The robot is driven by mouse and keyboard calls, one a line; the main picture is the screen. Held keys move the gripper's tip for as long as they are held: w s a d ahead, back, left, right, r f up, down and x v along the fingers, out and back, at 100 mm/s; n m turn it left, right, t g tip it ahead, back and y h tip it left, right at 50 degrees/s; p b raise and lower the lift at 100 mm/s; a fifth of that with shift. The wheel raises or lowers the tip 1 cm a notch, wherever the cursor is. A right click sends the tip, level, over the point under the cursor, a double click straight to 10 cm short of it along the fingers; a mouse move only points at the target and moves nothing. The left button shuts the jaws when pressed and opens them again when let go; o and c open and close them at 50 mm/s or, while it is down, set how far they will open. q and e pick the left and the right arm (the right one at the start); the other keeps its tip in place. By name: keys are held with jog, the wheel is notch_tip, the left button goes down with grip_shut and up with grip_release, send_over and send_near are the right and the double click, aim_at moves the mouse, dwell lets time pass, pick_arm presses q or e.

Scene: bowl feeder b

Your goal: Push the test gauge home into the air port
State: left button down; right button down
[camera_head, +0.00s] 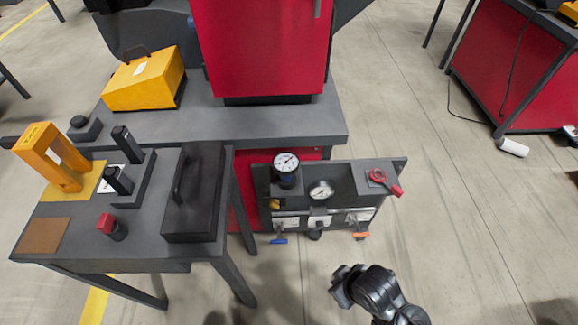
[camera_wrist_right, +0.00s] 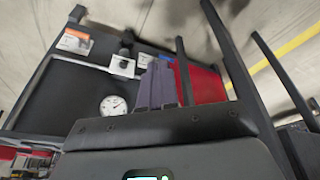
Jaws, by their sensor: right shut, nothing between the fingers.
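In the head view a round white-faced gauge (camera_head: 286,162) with a dark body stands at the upper left of the dark panel (camera_head: 345,175). A second white dial (camera_head: 321,190) sits lower on the panel, to its right. I cannot tell whether the upper gauge is fully seated, and no air port opening can be made out. My right gripper (camera_head: 343,285) is below the panel in the picture, apart from both gauges. In the right wrist view its fingers (camera_wrist_right: 158,72) are shut and empty, with one white dial (camera_wrist_right: 113,106) beside them. My left gripper is not in view.
A red key-like handle (camera_head: 384,182) is at the panel's right, with blue (camera_head: 278,240) and orange (camera_head: 361,235) handles along its lower edge. A side table (camera_head: 130,240) at left holds a black case (camera_head: 195,200) and several small items. Floor right of the panel is clear.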

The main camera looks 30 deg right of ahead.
dwell(0.4)
jog(key=c, duration=1)
grip_release()
jog(key=o, duration=1)
